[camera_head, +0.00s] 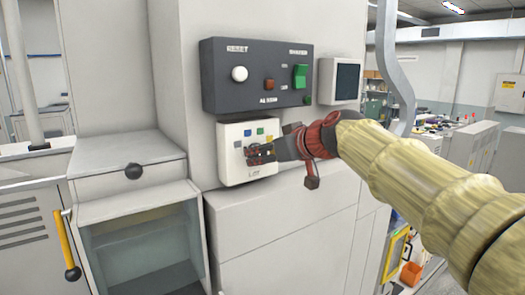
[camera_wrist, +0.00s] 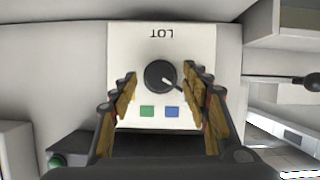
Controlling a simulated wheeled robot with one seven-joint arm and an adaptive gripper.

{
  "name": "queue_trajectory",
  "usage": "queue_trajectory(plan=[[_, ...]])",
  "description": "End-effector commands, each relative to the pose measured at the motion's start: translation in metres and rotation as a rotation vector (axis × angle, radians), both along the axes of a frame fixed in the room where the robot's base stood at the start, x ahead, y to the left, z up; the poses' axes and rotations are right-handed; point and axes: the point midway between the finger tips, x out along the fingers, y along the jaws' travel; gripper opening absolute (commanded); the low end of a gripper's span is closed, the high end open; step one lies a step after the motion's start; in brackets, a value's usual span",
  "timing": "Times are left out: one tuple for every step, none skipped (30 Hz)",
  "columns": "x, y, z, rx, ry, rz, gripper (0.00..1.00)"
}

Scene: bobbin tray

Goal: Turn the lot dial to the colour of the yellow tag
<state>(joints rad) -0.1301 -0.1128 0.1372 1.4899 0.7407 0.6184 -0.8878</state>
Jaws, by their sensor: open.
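The lot dial (camera_wrist: 160,76) is a round dark knob on a white panel (camera_head: 231,169) marked LOT, which shows upside down in the wrist view. The knob's white pointer slants toward the lower right in that view. A green square (camera_wrist: 147,111) and a blue square (camera_wrist: 172,111) lie below the knob there. A yellow patch (camera_wrist: 133,97) is partly hidden by the left finger. My gripper (camera_wrist: 161,80) is open, with one finger on each side of the knob; contact is not visible. In the head view, my gripper (camera_head: 256,153) covers the knob.
A dark control box (camera_head: 253,98) with a white RESET button (camera_head: 239,74) and a green switch (camera_head: 300,76) is mounted above the panel. A drawer with a black knob (camera_head: 134,171) and a glass-fronted compartment (camera_head: 140,245) are at left.

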Motion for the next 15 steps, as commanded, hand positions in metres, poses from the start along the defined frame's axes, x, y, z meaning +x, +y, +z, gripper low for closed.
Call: queue_trajectory(plan=[[0.0032,0.003,-0.0009,0.0,0.001,0.002,0.47],[0.0047,0.0039,-0.0018,0.0,0.001,0.002,0.47],[0.0063,0.0049,-0.0029,0.0,0.001,0.001,0.47],[0.0073,0.0054,-0.0036,0.0,0.001,0.001,0.47],[0.0079,0.0057,-0.0039,0.0,0.001,0.001,0.47],[0.0084,0.0058,-0.0043,0.0,0.0,0.0,0.47],[0.0086,0.0058,-0.0044,0.0,0.0,0.0,0.47],[0.0087,0.0059,-0.0046,0.0,0.0,0.0,0.47],[0.0087,0.0059,-0.0046,0.0,0.0,0.0,0.47],[0.0086,0.0057,-0.0046,0.0,0.0,0.0,0.47],[0.0085,0.0056,-0.0046,0.0,0.0,0.0,0.47],[0.0085,0.0056,-0.0047,0.0,0.0,0.0,0.47],[0.0085,0.0056,-0.0047,-0.001,0.001,0.0,0.46],[0.0085,0.0056,-0.0047,-0.001,0.001,0.0,0.44],[0.0084,0.0056,-0.0046,-0.001,0.001,0.0,0.42]])
